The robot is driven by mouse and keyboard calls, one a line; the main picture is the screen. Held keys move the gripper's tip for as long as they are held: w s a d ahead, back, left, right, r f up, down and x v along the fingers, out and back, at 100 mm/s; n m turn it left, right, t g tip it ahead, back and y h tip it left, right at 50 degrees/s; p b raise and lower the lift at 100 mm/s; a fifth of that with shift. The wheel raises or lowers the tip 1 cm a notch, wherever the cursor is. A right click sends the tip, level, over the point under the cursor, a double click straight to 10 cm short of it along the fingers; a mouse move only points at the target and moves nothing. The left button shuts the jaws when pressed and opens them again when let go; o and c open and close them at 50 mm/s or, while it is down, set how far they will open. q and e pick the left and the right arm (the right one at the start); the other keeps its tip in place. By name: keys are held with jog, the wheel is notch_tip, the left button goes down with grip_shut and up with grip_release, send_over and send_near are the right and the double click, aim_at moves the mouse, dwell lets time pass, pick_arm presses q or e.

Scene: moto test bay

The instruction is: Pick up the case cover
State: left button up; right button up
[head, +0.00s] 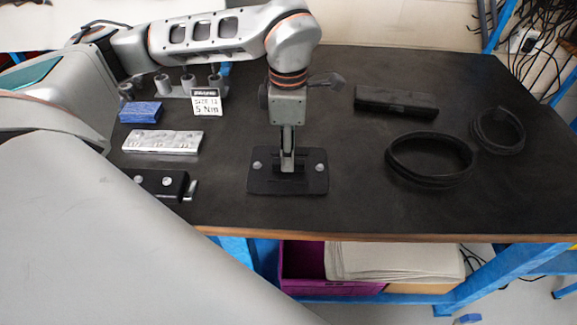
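A flat black plate with a bright round bolt head on each side, which I take to be the case cover (258,183), lies on the dark bench top near its front edge. A raised dark part at its middle is partly hidden by my gripper. My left gripper (287,165) points straight down over the middle of the plate, with its fingertips at or very near the raised part. The fingers are seen nearly edge-on, so the gap between them and any grip are hidden. My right gripper is out of view.
Left of the plate are a black block with knobs (150,183), a silver bar (163,142), a blue block (140,112), a "5 Nm" sign (206,101) and sockets. To the right are a black case (396,101) and two black rings (430,160) (497,131). The front right bench is clear.

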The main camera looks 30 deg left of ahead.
pick_arm(q)
jog(key=shift+f, duration=1.05)
grip_shut()
jog(key=shift+r, duration=0.15)
